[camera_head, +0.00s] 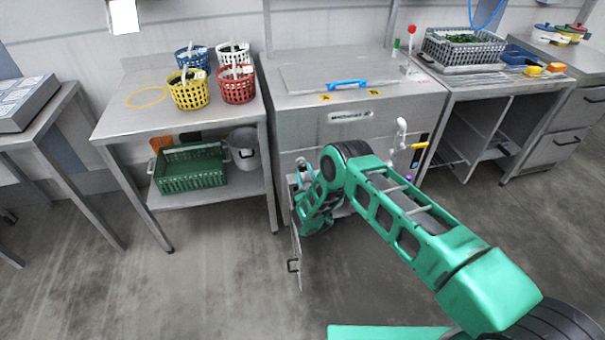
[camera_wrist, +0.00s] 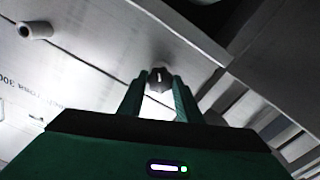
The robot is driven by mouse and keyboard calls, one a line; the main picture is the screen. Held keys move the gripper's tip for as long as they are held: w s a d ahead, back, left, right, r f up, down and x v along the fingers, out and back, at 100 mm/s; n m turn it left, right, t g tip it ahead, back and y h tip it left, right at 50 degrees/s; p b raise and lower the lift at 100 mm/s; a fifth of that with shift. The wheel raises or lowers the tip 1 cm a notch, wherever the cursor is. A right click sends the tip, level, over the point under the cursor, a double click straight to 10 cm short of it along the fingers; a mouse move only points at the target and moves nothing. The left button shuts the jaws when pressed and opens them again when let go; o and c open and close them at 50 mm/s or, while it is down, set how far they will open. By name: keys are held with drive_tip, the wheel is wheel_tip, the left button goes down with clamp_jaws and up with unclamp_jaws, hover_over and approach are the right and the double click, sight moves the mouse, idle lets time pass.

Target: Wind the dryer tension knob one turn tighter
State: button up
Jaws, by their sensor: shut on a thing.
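The dryer tension knob (camera_wrist: 159,78) is small, dark and faceted with a pale mark on its face, and it shows in the wrist view. My gripper (camera_wrist: 159,92) has its two green fingers on either side of the knob, shut on it. In the head view my green arm reaches down to the front of the steel dryer (camera_head: 350,122). The low door (camera_head: 296,255) below stands open toward the floor. The knob and my fingertips are hidden behind my arm there.
A white handle (camera_head: 401,130) and a yellow lever (camera_head: 419,146) stick out right of my arm. A table at left holds several baskets (camera_head: 189,92), with a green crate (camera_head: 190,170) below. A counter with a grey crate (camera_head: 463,50) stands at right. The floor in front is clear.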

drive_tip(key=shift+s+f+m, duration=0.2)
drive_tip(key=shift+f+m, duration=0.2)
drive_tip(key=shift+m, duration=0.2)
drive_tip(key=o, duration=1)
drive_tip(key=shift+o, duration=0.2)
drive_tip(key=shift+w+r, duration=0.1)
drive_tip(key=shift+r, duration=0.05)
drive_tip(key=shift+s+d, duration=0.3)
drive_tip(key=shift+s, duration=0.3)
drive_tip(key=v, duration=0.9)
drive_tip(key=shift+s, duration=0.2)
drive_tip(key=shift+a, duration=0.1)
